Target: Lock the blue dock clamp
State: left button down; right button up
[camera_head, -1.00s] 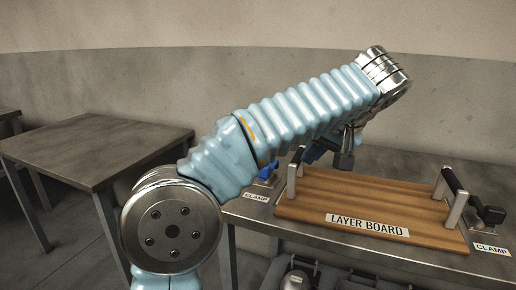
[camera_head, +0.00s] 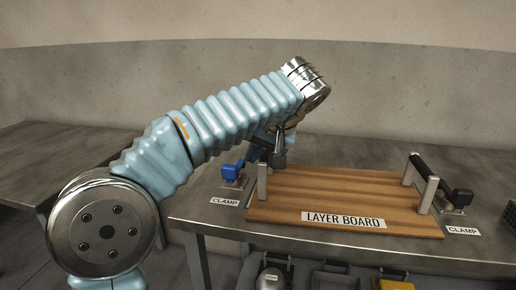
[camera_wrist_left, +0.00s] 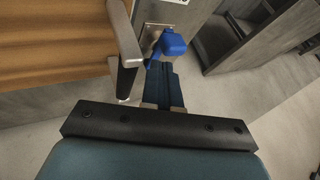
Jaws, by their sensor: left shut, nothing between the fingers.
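The blue dock clamp (camera_head: 232,172) stands on a small metal plate at the left end of the layer board, beside a CLAMP label. In the left wrist view its blue knob and lever (camera_wrist_left: 173,44) show just beyond my fingertips. My left gripper (camera_head: 254,154) is shut and empty, its dark blue fingers pointing down and left at the clamp. In the wrist view the fingers (camera_wrist_left: 161,70) appear very close to the lever; I cannot tell whether they touch it. My right gripper is not in view.
The wooden layer board (camera_head: 340,190) lies on the grey table (camera_head: 215,215), with upright-post handles at both ends. A black clamp (camera_head: 459,198) stands at its right end. The board's left handle (camera_wrist_left: 128,60) is close beside my left fingers. Items sit under the table.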

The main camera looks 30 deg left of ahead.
aim_at(238, 173)
pick_arm(q)
jog(key=x, duration=0.5)
dwell(0.4)
jog(key=shift+s+m+b, duration=0.2)
jog(key=shift+m+b, duration=0.15)
jog(key=shift+m, duration=0.05)
